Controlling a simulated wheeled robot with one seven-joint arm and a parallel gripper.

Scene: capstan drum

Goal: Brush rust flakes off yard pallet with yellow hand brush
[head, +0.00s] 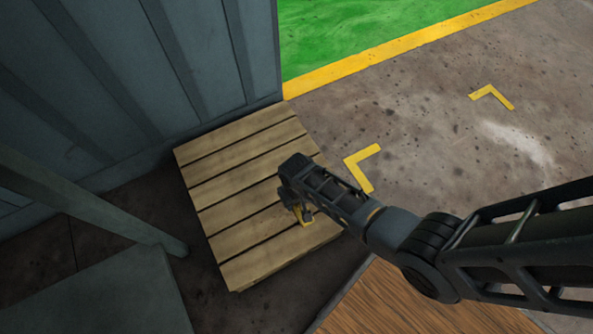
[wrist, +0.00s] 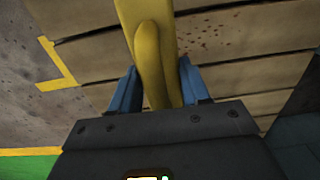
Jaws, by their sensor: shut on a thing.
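The wooden yard pallet (head: 236,163) lies on the floor against the grey wall in the head view. Its slats also show in the wrist view (wrist: 266,62). Rust flakes show as small dark red-brown specks (wrist: 205,36) on a slat right of the brush in the wrist view. My gripper (wrist: 155,92) is shut on the yellow hand brush (wrist: 150,50), with a blue finger on each side of the handle. In the head view my gripper (head: 302,212) is over the right part of the pallet, and only a bit of the brush shows. The bristles are hidden.
A grey corrugated wall (head: 130,70) stands behind the pallet. A grey beam (head: 90,205) and a grey box-like surface (head: 100,295) are at the left. A wooden-topped surface (head: 410,300) is at the front. Open concrete with yellow corner marks (head: 362,165) lies to the right.

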